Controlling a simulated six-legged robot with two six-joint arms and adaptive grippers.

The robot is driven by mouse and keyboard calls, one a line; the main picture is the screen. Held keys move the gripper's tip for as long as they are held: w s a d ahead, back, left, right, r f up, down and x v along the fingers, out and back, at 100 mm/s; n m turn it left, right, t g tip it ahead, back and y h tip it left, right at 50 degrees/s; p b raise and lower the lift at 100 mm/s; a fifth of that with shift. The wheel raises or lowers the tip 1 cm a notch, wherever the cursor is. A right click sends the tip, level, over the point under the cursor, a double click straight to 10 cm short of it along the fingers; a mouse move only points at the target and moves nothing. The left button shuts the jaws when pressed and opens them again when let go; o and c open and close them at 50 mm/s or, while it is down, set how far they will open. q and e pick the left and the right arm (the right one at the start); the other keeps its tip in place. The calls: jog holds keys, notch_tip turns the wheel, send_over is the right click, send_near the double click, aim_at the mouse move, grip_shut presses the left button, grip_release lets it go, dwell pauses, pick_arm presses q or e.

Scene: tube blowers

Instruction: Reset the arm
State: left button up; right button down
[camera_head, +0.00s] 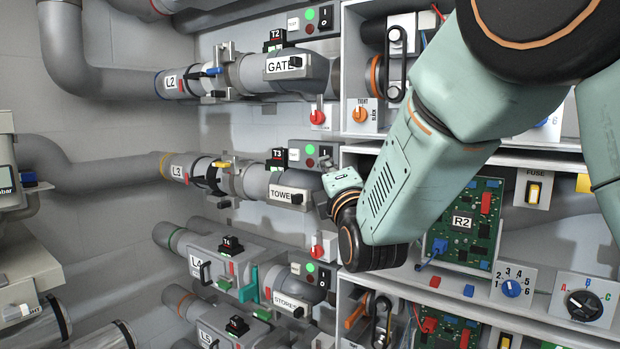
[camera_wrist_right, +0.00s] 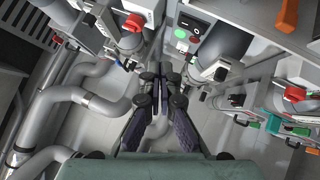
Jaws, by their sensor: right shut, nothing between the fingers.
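My right arm (camera_head: 415,175) comes in from the upper right in the head view, pale green with black joints. Its wrist is bent in front of the pipe and panel wall, at the TOWER row, and hides most of the gripper there. In the right wrist view my right gripper (camera_wrist_right: 160,78) shows from behind, its dark fingers drawn together at the tips with nothing between them. It points into free space among the pipes. My left gripper is not in view.
Blowers labelled GATE (camera_head: 285,66), TOWER (camera_head: 286,194) and STORES (camera_head: 288,302) line the wall beside grey pipes. Right of them are shelves with a green R2 board (camera_head: 462,222), a numbered dial (camera_head: 511,288) and a lettered dial (camera_head: 584,305). Grey equipment (camera_head: 25,260) stands at the left edge.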

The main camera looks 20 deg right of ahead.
jog(key=shift+a, duration=0.1)
jog(key=s+f+m+g+b, duration=0.25)
jog(key=s+f+m, duration=0.2)
jog(key=f, duration=0.85)
jog(key=s+f+m+g+y+b, duration=0.1)
jog(key=s+f+m+g, duration=0.4)
jog(key=f, duration=0.7)
jog(key=s+f+m+g+b, duration=0.1)
jog(key=f+m+g+b, duration=0.15)
jog(key=f+m, duration=0.75)
jog(key=s+d+f+m+g+b, duration=0.1)
jog(key=s+f+g+b, duration=0.9)
jog(key=s+f, duration=2.5)
notch_tip(320, 180, down, 3)
jog(key=shift+s+r+g+b, duration=0.2)
jog(key=shift+s+g+b, duration=0.15)
jog(key=shift+g, duration=0.25)
